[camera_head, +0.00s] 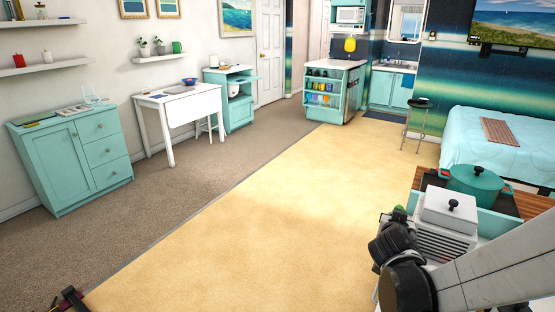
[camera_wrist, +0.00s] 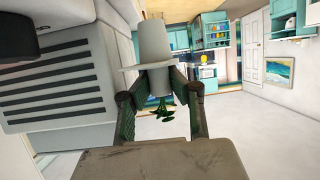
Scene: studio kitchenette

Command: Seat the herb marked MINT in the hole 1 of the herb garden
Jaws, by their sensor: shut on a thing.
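My gripper (camera_wrist: 158,88) shows in the wrist view, its two fingers closed on the collar of a pale grey herb pod (camera_wrist: 152,45). The pod has a wide flange and a blunt end pointing away from my palm. Its dark green leaves (camera_wrist: 167,114) hang between the fingers on the palm side. No MINT marking is readable on it. In the head view my arm covers the lower right and my gripper cannot be made out; a small bit of green (camera_head: 399,213) shows beside it. I cannot identify the herb garden or its hole 1 in either view.
A white slatted box (camera_head: 446,243) stands by my arm; a slatted grey surface (camera_wrist: 50,85) fills the wrist view's left. The floor (camera_head: 260,210) is open toward the teal cabinet (camera_head: 75,165) and white table (camera_head: 180,110).

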